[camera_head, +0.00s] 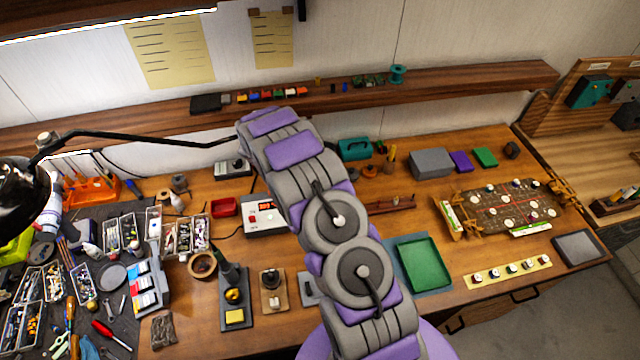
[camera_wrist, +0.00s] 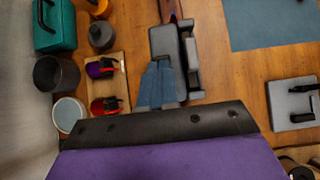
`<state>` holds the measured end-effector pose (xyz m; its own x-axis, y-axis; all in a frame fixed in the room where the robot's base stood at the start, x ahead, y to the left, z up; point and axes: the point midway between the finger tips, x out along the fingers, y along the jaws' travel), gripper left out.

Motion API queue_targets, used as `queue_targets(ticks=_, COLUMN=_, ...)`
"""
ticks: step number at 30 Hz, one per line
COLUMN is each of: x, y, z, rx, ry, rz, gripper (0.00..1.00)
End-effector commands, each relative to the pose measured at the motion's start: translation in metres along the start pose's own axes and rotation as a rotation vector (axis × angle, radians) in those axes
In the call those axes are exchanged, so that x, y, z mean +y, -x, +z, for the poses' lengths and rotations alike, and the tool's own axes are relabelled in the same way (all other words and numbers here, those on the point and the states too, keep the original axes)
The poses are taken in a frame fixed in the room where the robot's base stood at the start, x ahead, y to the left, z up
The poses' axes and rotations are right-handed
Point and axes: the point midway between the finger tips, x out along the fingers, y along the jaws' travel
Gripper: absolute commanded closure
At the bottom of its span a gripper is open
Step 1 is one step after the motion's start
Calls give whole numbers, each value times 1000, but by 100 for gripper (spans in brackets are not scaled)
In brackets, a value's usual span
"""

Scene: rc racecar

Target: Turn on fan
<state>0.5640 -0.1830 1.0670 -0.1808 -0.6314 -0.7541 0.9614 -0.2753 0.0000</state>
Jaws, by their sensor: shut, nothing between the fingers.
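I cannot make out a thing that is clearly a fan in either view. In the wrist view my gripper (camera_wrist: 159,68) shows as two blue-grey fingers close together, shut and empty, beside a dark grey device (camera_wrist: 168,43). Whether they touch it I cannot tell. A wooden board (camera_wrist: 116,72) left of the fingers carries a purple-and-black part (camera_wrist: 98,68) and a red-and-black part (camera_wrist: 101,105); they look like switches. In the head view my purple and grey arm crosses the middle of the bench, and the gripper is hidden behind it.
A teal box (camera_head: 355,148), a red-lit white control box (camera_head: 262,219) and a green tray (camera_head: 425,264) stand around the arm. Tool bins and small parts crowd the left. A shelf (camera_head: 430,88) runs along the wall.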

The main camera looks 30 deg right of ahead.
Motion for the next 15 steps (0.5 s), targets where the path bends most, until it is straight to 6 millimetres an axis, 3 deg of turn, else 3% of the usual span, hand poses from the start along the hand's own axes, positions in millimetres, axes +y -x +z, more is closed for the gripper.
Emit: queue_targets(ticks=15, x=-1, y=-4, z=13, rx=197, ry=-4, rz=-6, gripper=100)
